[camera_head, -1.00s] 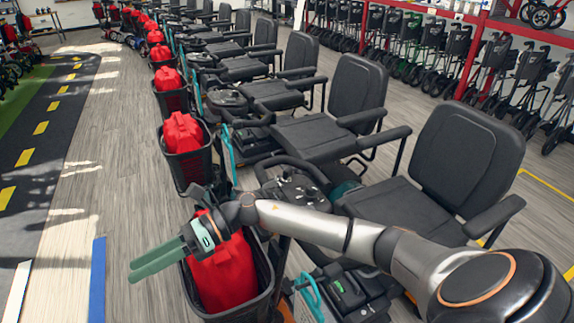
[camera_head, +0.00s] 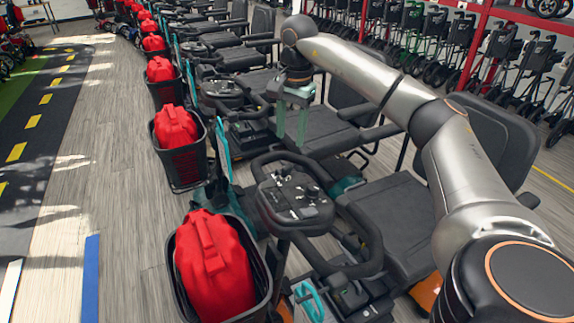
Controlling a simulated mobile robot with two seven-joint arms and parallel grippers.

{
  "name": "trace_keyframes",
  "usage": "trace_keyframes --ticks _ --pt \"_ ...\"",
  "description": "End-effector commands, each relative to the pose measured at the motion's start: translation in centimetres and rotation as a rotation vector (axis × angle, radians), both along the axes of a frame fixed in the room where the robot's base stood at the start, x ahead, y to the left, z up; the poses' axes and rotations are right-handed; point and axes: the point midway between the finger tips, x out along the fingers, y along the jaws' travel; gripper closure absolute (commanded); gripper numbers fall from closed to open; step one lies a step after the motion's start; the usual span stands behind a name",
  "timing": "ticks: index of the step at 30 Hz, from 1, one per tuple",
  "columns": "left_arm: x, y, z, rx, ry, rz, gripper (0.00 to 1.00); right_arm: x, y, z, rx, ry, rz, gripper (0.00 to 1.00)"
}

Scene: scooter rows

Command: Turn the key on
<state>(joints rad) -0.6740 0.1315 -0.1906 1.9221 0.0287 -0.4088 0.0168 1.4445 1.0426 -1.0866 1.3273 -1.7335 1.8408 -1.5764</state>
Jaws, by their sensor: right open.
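The nearest scooter's dark control panel (camera_head: 297,194) sits on its tiller in the lower middle of the head view, with small knobs and switches on it. The key is too small to make out for certain among them. My right gripper (camera_head: 291,138) hangs from my right arm above and beyond this panel, its two green fingers pointing down, apart and empty. It is in front of the second scooter's seat in the picture and appears clear of the near panel. My left gripper is not in view.
A red bag in a black basket (camera_head: 264,296) stands left of the near panel. A black seat (camera_head: 392,215) lies to its right, partly behind my arm. More scooters line up behind, and walkers (camera_head: 490,80) stand at the back right. Open floor (camera_head: 115,190) lies left.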

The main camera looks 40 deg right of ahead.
Motion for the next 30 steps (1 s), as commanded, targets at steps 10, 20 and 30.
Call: trace_keyframes --ticks 10,20,30 --pt "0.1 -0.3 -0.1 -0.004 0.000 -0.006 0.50 0.5 0.2 -7.2 0.002 0.004 -0.001 0.50" --pt "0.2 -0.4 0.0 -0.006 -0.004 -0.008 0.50 0.8 0.3 -10.1 0.003 -0.001 0.000 0.50" --pt "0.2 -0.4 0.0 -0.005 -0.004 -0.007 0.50 0.8 0.3 -10.2 0.003 -0.001 0.000 0.59"
